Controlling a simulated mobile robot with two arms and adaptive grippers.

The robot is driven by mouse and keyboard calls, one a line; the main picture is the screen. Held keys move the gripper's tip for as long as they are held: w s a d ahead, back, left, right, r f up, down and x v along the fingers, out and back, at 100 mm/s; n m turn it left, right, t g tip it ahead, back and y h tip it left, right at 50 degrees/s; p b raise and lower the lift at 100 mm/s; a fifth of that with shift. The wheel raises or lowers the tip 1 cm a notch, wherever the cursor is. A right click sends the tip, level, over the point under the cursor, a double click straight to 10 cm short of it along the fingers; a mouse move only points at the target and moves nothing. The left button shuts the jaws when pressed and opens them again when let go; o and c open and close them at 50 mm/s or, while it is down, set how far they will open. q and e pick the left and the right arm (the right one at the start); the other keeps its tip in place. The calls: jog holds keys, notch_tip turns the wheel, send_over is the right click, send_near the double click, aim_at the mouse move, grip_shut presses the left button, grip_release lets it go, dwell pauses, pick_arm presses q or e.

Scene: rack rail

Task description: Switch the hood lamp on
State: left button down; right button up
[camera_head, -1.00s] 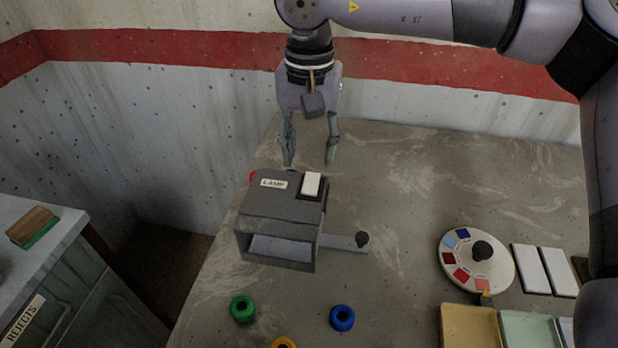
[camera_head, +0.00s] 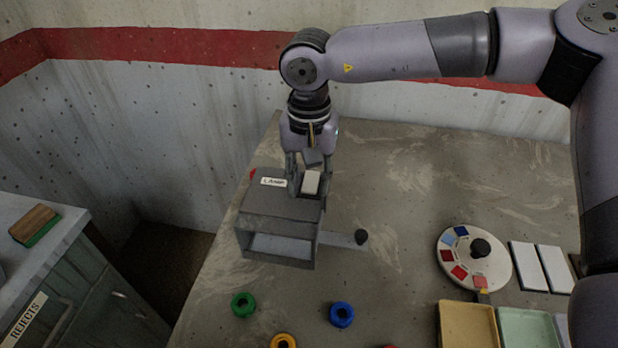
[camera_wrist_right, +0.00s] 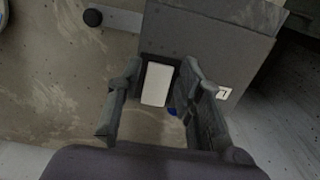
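The grey hood (camera_head: 276,216) stands on the table with an open front and a white label reading LAMP on its top. Its lamp switch, a white rocker (camera_head: 311,182) in a dark frame, sits at the right of the label. It also shows in the right wrist view (camera_wrist_right: 155,84). My right gripper (camera_head: 309,186) points down over the switch, its fingers apart on either side of the rocker and nothing held. In the right wrist view the open fingers (camera_wrist_right: 158,95) flank the switch. Contact with the rocker cannot be told. My left gripper is not in view.
A lever with a dark knob (camera_head: 361,237) sticks out at the hood's right. Green (camera_head: 243,305), blue (camera_head: 342,314) and yellow rings lie in front. A colour dial (camera_head: 474,259), white tiles and trays stand at the right. The table's left edge is close to the hood.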

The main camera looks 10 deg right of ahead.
grip_shut()
jog(key=shift+w+r+g+p, duration=0.1)
jog(key=shift+r+g+p, duration=0.15)
jog(key=shift+p, duration=0.25)
jog(key=shift+w+d+g+y+p, duration=0.1)
jog(key=shift+w+g+y+p, duration=0.1)
jog(key=shift+g+y+p, duration=0.35)
jog(key=shift+w+d+g+y, duration=0.1)
jog(key=shift+w+g+y, duration=0.15)
jog(key=shift+g, duration=0.85)
jog(key=shift+o, duration=1.6)
grip_release()
